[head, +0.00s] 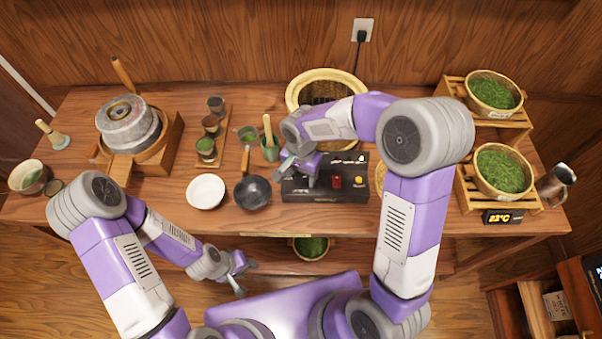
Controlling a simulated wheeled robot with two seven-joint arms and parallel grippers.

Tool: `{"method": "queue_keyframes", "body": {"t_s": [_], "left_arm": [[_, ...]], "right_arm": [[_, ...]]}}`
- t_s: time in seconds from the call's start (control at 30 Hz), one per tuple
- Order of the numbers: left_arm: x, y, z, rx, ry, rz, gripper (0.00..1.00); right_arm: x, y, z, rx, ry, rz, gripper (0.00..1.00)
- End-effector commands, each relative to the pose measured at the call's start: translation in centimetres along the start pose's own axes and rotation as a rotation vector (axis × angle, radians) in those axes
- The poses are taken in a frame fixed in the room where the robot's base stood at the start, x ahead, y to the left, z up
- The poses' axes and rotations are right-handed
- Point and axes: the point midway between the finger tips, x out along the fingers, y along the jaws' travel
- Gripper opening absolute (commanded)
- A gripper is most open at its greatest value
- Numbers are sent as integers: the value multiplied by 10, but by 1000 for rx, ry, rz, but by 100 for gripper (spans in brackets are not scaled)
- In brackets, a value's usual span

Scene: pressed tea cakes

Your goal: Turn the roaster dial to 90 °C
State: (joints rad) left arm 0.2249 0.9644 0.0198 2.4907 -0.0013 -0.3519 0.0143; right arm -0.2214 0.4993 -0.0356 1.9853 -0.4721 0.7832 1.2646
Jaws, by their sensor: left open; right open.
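The black control box (326,196) sits near the front middle of the table, with a red switch (337,182) and a yellow button (359,181) on its top. My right gripper (296,173) is over the left part of this box, open, fingers down. It and its wrist hide that part, so I cannot see the dial or whether the fingers touch it. A small display (498,217) at the table's right front shows an amber figure that looks like 82 °C. The round roaster basket (325,78) stands behind the box, partly hidden by my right arm. My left gripper (245,275) is open and empty, in front of the table.
A black bowl (252,193) and a white bowl (206,191) stand left of the box. A stone mill (130,122) is at left. Leaf baskets (501,171) on wooden racks stand at right.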

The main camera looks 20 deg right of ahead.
Motion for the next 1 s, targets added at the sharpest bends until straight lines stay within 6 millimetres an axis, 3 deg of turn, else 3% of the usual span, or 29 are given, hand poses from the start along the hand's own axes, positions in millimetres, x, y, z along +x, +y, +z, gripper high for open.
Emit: {"method": "queue_keyframes", "body": {"t_s": [0.03, 0.4, 0.73, 1.0], "left_arm": [[0, 0, 0, 0, 0, 0, 43], [0, 0, 0, 0, 0, 0, 43], [0, 0, 0, 0, 0, 0, 43], [-2, 1, 0, 0, 0, 0, 43]], "right_arm": [[0, 0, 0, 0, 0, 0, 60], [0, 0, 0, 0, 0, 0, 7], [-1, 0, 0, -59, 0, 0, 7], [-1, 0, 0, -243, 0, 0, 7]]}}
